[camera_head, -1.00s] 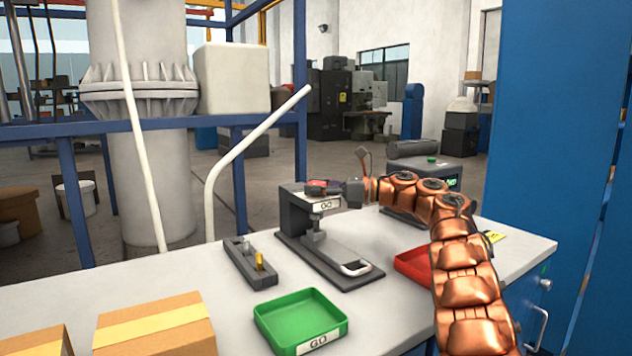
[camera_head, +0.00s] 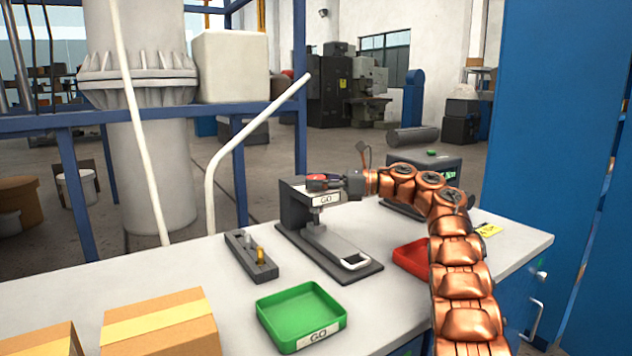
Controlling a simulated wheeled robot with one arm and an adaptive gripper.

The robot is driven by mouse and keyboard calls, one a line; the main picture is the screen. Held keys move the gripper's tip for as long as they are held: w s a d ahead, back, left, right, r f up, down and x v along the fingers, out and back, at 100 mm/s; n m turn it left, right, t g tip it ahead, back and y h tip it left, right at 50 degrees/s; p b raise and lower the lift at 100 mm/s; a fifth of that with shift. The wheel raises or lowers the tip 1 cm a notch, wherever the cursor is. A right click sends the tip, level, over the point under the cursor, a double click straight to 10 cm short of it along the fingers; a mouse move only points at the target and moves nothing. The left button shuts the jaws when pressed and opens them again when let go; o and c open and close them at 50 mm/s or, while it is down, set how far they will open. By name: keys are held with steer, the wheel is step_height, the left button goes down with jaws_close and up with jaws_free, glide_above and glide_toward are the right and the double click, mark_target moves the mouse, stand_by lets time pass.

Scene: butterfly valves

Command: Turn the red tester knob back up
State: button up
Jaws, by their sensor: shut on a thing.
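The tester (camera_head: 325,256) is a dark grey press on the white bench, with a GO label on its head and a white handle at its front. The red knob (camera_head: 317,178) sits on top of its head. My gripper (camera_head: 330,181) reaches in from the right at the knob and is shut on it. Its fingers hide part of the knob. The knob's exact angle is too small to tell. My copper arm comes from the lower right.
A green GO tray (camera_head: 287,325) stands in front of the tester and a red tray (camera_head: 409,263) to its right, partly behind my arm. A dark block with pins (camera_head: 249,257) is at left. Cardboard boxes (camera_head: 160,326) lie at front left. A grey device (camera_head: 425,174) stands behind my arm.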

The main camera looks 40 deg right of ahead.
steer(key=o, duration=1.2)
steer(key=shift+f+m+t+h+b, duration=0.15)
steer(key=shift+m+t+h+b, duration=0.4)
steer(key=shift+b, duration=0.4)
steer(key=shift+m+t+h+b, duration=1.25)
steer(key=shift+h+b, duration=0.3)
steer(key=shift+b, duration=0.75)
steer(key=shift+m+t+h+b, duration=0.5)
steer(key=shift+h+b, duration=0.15)
steer(key=shift+h, duration=0.25)
steer(key=shift+m+h+b, duration=0.45)
steer(key=shift+m+h, duration=0.05)
steer(key=shift+m+t+h, duration=0.3)
steer(key=shift+t+h, duration=0.1)
steer(key=shift+h, duration=0.1)
